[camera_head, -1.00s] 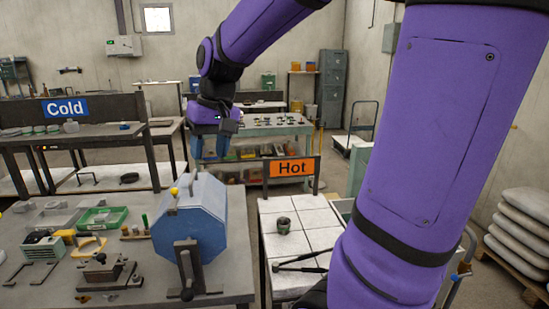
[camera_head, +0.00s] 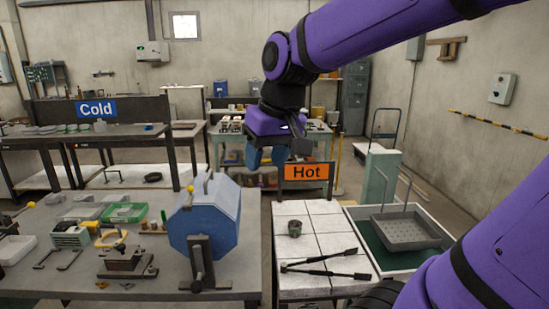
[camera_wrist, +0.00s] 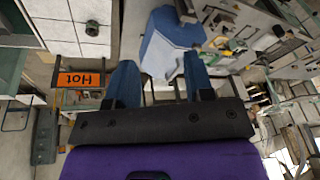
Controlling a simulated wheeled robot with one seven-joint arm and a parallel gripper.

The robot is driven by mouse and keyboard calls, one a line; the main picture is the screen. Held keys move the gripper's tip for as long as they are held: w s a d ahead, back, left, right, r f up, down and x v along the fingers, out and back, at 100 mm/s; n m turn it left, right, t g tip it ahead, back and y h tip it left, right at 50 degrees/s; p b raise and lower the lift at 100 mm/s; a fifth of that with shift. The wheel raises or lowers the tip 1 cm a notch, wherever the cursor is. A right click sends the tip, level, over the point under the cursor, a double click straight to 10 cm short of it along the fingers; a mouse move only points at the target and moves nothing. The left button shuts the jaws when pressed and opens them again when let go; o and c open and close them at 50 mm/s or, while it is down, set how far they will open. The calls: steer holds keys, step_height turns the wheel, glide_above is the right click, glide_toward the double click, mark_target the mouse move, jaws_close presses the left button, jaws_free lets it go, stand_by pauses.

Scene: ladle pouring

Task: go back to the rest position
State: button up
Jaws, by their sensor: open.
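My gripper (camera_head: 266,157) hangs in the air from my purple arm, behind the blue drum and left of the orange Hot sign (camera_head: 306,172) in the head view. Its two blue fingers are spread apart and nothing is between them. In the wrist view my gripper (camera_wrist: 158,80) also shows open and empty. The blue drum-shaped vessel (camera_head: 206,215) stands on the grey workbench (camera_head: 60,275); it shows beyond the fingers in the wrist view (camera_wrist: 168,42). A small dark cup (camera_head: 295,229) and long black tongs (camera_head: 325,270) lie on the white tiled table (camera_head: 307,215).
A tub (camera_head: 385,265) with a grey perforated tray (camera_head: 412,231) stands at the right. The workbench holds a green bin (camera_head: 125,213) and small tools. The Cold table (camera_head: 100,135) is at the back left. Open air surrounds my gripper.

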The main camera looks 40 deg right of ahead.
steer(key=shift+s, duration=0.1)
steer(key=s+a+n+t, duration=0.1)
steer(key=s+a, duration=0.1)
steer(key=s, duration=0.6)
steer(key=shift+s+f+t+h, duration=0.2)
steer(key=shift+f+t+h, duration=0.2)
steer(key=shift+f, duration=0.05)
stand_by(0.6)
